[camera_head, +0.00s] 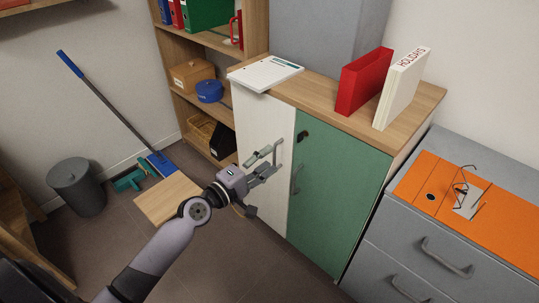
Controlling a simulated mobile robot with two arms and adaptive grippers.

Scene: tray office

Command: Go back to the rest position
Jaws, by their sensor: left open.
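My left gripper (268,163) is at the end of my left arm, which comes in from the lower left. Its jaws are open and point to the right, in front of the white door of a low cabinet (262,125). A metal door handle (280,152) shows right by the fingertips; I cannot tell whether they touch it. I see nothing held between the fingers. My right gripper is not in view.
The green door (335,190) stands beside the white one. Red (363,82) and white (402,88) binders and papers (265,73) lie or stand on top. A grey drawer unit (440,225) is at right.

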